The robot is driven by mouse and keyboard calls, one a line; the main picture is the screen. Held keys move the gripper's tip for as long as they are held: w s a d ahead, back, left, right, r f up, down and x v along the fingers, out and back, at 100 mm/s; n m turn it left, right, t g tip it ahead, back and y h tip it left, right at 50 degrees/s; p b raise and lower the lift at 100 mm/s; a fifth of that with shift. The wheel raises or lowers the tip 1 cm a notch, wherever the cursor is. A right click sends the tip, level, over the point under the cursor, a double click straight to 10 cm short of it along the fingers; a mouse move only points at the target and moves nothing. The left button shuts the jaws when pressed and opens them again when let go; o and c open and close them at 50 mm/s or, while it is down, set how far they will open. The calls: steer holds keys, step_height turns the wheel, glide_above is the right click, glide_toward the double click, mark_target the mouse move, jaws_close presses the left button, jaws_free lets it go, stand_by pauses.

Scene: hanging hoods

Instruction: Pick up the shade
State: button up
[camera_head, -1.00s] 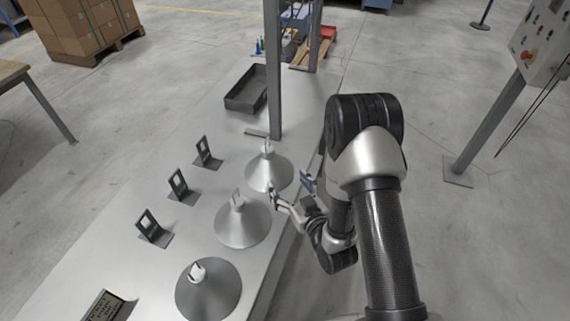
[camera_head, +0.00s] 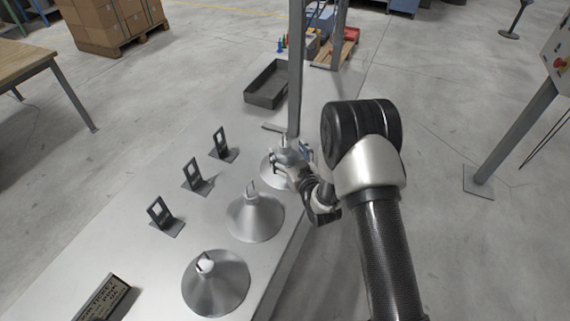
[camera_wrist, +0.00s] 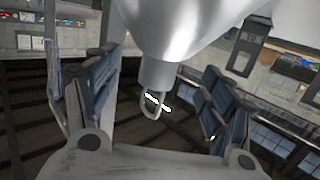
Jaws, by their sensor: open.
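Three grey cone-shaped shades stand in a row on the table: the near one (camera_head: 216,287), the middle one (camera_head: 254,217) and the far one (camera_head: 270,174). Each has a narrow neck with a small hook or loop on top. My gripper (camera_head: 290,152) is at the top of the far shade and partly hides it. In the wrist view, my gripper (camera_wrist: 155,98) is open, with a blue-grey finger pad on each side of a shade's neck and pale hook (camera_wrist: 153,104). The cone (camera_wrist: 185,25) fills the top of that view. I cannot tell whether any finger touches it.
Several dark upright brackets (camera_head: 195,175) stand on the table left of the shades. A dark tray (camera_head: 267,85) and a grey post (camera_head: 296,70) are beyond the far shade. A dark labelled box (camera_head: 103,301) lies at the near left. Table space left of the brackets is clear.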

mark_target(287, 151)
steer(key=x, duration=0.3)
steer(key=shift+w+f+b, duration=0.1)
steer(key=shift+w+b, duration=0.1)
steer(key=shift+b, duration=0.15)
